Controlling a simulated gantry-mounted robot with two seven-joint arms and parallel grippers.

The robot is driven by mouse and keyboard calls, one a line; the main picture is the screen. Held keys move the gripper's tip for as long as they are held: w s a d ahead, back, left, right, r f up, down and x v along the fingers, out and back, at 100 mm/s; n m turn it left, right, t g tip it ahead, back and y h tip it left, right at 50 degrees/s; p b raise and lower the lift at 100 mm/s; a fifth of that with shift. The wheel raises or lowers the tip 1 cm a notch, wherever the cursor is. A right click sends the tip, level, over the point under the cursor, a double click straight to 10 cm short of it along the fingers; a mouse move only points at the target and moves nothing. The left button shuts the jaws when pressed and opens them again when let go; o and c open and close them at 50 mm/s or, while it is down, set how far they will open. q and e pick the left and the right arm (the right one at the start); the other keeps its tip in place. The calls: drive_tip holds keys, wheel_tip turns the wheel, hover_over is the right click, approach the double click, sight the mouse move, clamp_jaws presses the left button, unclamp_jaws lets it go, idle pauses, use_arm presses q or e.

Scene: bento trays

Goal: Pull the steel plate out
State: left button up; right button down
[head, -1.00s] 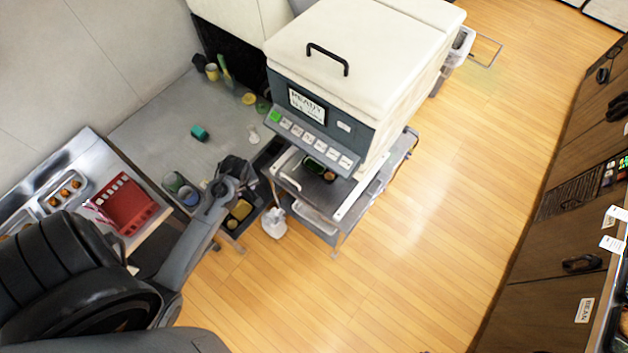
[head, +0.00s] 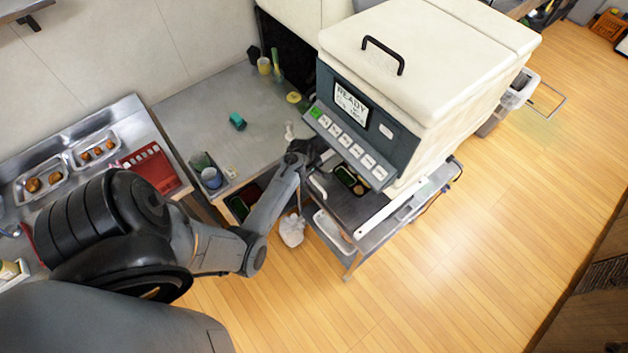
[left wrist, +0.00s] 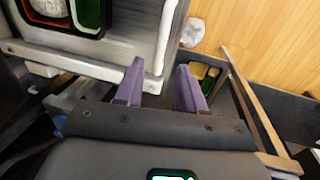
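The steel plate (head: 352,207) lies under the front of the sealing machine, and its left part sticks out. A dark bento tray (head: 350,180) sits on it; part of the tray also shows in the left wrist view (left wrist: 92,22). The plate's pale bar handle (head: 317,187) is on its left edge. In the left wrist view this handle (left wrist: 165,45) reaches down between my finger tips. My left gripper (left wrist: 157,85) has its two purple fingers spread, with a gap beside the handle. In the head view the left gripper (head: 305,157) is partly hidden near the machine's front. My right gripper is not in view.
The sealing machine (head: 420,70) stands over the plate, its READY panel low above my gripper. A counter (head: 220,105) with cups is at left. The wooden floor in front is clear.

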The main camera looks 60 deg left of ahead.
sight(315, 182)
use_arm(q)
drive_tip(key=shift+w+a+f+b, duration=0.1)
drive_tip(key=shift+w+f+b, duration=0.15)
drive_tip(key=shift+f, duration=0.85)
drive_tip(key=shift+w+f+b, duration=0.1)
drive_tip(key=shift+w+f, duration=0.1)
drive_tip(key=shift+f, duration=0.85)
drive_tip(key=shift+c, duration=0.2)
clamp_jaws()
